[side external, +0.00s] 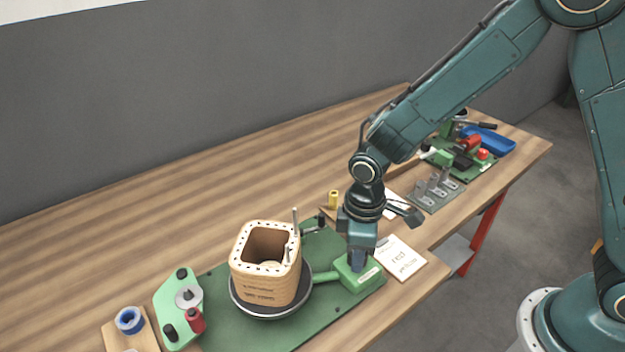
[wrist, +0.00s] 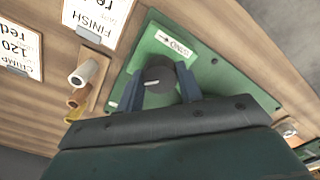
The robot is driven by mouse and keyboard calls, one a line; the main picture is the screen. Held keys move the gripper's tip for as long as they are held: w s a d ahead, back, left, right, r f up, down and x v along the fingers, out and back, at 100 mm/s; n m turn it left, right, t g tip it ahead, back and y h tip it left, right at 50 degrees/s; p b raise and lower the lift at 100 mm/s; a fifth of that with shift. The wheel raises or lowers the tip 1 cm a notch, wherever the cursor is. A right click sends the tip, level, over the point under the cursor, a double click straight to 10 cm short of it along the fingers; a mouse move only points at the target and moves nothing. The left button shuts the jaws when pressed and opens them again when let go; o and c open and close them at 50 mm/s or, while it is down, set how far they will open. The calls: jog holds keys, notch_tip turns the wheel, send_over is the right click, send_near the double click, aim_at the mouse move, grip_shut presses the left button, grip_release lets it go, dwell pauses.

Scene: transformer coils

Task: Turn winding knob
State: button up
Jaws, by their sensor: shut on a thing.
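The winding knob (wrist: 158,78) is a dark round knob on the green winder, beside a white label with an arrow and the word WIND (wrist: 174,43). My gripper (wrist: 160,88) is shut on the knob, one finger on each side of it. In the side view my gripper (side external: 357,262) points down onto the green gear housing (side external: 358,278) and hides the knob. The wooden coil former (side external: 265,285) stands upright on a dark round turntable (side external: 300,304), left of my gripper.
The green base plate (side external: 318,245) carries the winder. A light green spool stand (side external: 170,295) and blue ring (side external: 129,320) are at left. Cards (side external: 400,258) lie right of my gripper. A grey fixture (side external: 425,197) and blue tray (side external: 490,143) stand farther back. The rear left table is clear.

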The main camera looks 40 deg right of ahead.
jog(key=shift+m, duration=1.4)
jog(key=o, duration=1)
jog(key=shift+r, duration=0.1)
notch_tip(320, 180, up, 14)
